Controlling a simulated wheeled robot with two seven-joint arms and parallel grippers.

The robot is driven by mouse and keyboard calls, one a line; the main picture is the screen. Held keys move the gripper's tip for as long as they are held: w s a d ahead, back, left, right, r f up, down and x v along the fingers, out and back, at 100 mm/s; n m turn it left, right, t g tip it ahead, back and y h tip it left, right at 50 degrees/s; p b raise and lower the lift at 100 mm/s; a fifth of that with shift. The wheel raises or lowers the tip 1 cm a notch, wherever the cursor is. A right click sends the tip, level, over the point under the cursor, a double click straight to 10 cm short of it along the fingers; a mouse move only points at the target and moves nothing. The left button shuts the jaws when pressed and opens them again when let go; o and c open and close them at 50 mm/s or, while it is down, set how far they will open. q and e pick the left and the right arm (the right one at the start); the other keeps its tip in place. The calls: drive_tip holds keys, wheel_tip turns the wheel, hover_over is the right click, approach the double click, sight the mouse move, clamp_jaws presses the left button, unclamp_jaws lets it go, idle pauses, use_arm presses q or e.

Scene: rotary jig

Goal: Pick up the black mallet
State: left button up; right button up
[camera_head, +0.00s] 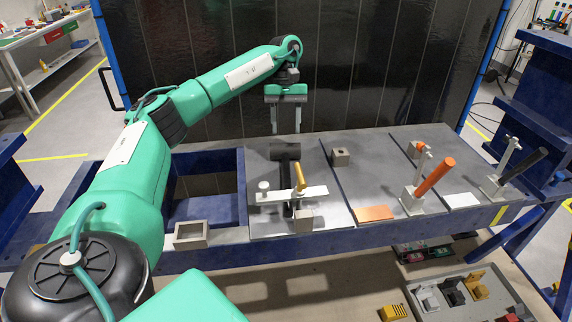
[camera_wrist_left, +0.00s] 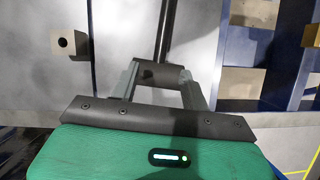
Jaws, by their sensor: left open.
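The black mallet (camera_head: 285,152) lies on the grey bench top, its dark head toward the back and its handle running toward the front edge. Part of the handle is hidden by a toggle clamp with a yellow lever (camera_head: 300,177). My left gripper (camera_head: 286,131) points down just behind and above the mallet head, its two fingers apart and empty. In the left wrist view the mallet head (camera_wrist_left: 163,76) shows between the open fingers (camera_wrist_left: 160,70), with the handle running up and away. Whether the fingers touch the head cannot be told. My right gripper is not in view.
A small block with a hole (camera_head: 341,157) stands right of the mallet. Clamps with an orange lever (camera_head: 436,176) and a black lever (camera_head: 525,164) stand farther right. An open blue-framed bay (camera_head: 205,208) lies left. A dark panel (camera_head: 350,60) rises behind the bench.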

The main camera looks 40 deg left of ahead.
sight(286, 157)
use_arm(q)
drive_tip(key=x, duration=0.3)
drive_tip(key=shift+f, duration=0.1)
drive_tip(key=shift+s+d+f, duration=0.1)
drive_tip(key=shift+d+f, duration=0.05)
drive_tip(key=shift+f, duration=0.2)
drive_tip(key=shift+s+d+f, duration=0.1)
drive_tip(key=shift+s+f, duration=0.15)
drive_tip(key=shift+f, duration=0.2)
drive_tip(key=p+x, duration=0.1)
drive_tip(key=x, duration=0.2)
drive_tip(key=shift+s+f+p, duration=0.15)
drive_tip(key=shift+f+p, duration=0.05)
drive_tip(key=shift+p, duration=0.2)
drive_tip(key=shift+d+f, duration=0.15)
drive_tip(key=shift+f, duration=0.25)
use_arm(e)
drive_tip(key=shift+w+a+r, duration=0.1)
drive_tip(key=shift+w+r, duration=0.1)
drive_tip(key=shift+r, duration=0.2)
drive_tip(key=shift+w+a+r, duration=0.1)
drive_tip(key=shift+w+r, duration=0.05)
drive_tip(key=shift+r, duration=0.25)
use_arm(q)
clamp_jaws()
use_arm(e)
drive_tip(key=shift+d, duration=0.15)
